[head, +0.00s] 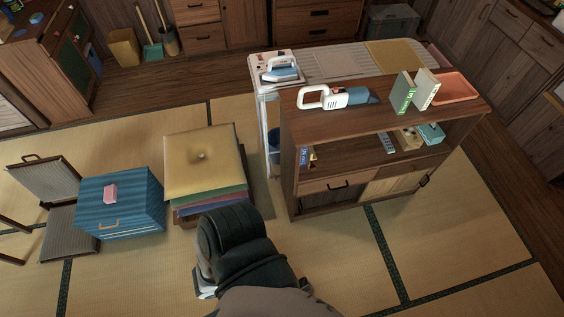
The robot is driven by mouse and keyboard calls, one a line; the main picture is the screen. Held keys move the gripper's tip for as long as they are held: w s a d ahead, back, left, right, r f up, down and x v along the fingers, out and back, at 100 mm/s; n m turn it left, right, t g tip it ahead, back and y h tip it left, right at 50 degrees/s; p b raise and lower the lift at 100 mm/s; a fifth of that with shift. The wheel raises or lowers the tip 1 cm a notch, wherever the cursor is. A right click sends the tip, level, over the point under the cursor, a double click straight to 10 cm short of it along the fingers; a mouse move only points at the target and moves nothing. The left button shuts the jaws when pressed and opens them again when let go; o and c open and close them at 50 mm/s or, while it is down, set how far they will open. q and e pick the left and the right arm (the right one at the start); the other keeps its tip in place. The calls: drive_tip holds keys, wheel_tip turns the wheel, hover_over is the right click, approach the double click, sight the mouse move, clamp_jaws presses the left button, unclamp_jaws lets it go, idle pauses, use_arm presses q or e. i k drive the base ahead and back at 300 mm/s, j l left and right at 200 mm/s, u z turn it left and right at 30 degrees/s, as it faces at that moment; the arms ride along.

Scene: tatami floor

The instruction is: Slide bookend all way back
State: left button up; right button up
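Two upright slabs stand side by side on top of the wooden cabinet (380,120). One is green with a pale edge (402,93), and the other is cream and white with a green edge (425,90). They look like books or a bookend; I cannot tell which part is the bookend. A small gap shows between them. A dark, bulky part of my own body fills the bottom middle, well apart from the slabs.
An orange tray (458,88) sits just right of the slabs, and a white and blue handheld vacuum (340,97) lies to their left. An ironing board with an iron (282,72) stands behind. Stacked cushions (203,162) and a blue chest (120,205) stand left on the tatami.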

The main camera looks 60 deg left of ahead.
sight(311, 155)
drive_tip(key=u, duration=1.7)
